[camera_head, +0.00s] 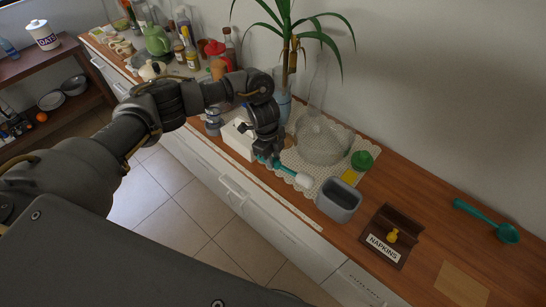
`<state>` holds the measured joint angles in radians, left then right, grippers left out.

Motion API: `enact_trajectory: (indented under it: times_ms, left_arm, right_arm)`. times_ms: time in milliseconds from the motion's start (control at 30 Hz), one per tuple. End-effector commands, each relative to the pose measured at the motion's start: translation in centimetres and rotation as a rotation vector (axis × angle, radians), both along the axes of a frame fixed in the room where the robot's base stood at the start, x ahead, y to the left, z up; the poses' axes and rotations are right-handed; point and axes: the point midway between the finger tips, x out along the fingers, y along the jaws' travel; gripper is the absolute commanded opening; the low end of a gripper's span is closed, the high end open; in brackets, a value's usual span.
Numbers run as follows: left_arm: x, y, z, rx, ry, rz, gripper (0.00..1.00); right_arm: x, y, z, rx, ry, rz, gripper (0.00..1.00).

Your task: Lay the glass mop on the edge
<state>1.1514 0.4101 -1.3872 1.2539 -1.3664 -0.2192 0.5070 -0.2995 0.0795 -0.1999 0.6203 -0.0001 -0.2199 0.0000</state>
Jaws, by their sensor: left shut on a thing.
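The glass mop (303,182) has a white head and a teal handle. My left gripper (268,157) points down over the front part of the counter and is shut on the handle. The head sticks out to the right of the fingers, close to the counter's front edge and the edge of a patterned mat (284,175). Whether the mop touches the surface is hard to tell. My right gripper is not in view.
A grey container (338,200) stands just right of the mop head. A napkin holder (388,238) and a teal ladle (486,221) are farther right. Bottles crowd the left end.

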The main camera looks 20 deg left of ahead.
Motion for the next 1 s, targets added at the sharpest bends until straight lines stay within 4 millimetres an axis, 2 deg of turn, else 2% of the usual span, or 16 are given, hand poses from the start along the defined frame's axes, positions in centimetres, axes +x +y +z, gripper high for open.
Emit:
enact_trajectory:
  times_ms: [167,800,1000]
  left_arm:
    - [0.0,0.1,0.3,0.005,0.002,-0.001,0.00]
    - [0.0,0.1,-5.9,0.006,0.002,-0.001,0.00]
    - [0.0,0.1,-7.0,0.005,0.000,-0.001,0.00]
  right_arm:
    - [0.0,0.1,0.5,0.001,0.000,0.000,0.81]
    - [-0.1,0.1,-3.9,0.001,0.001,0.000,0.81]
    - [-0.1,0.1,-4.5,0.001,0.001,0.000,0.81]
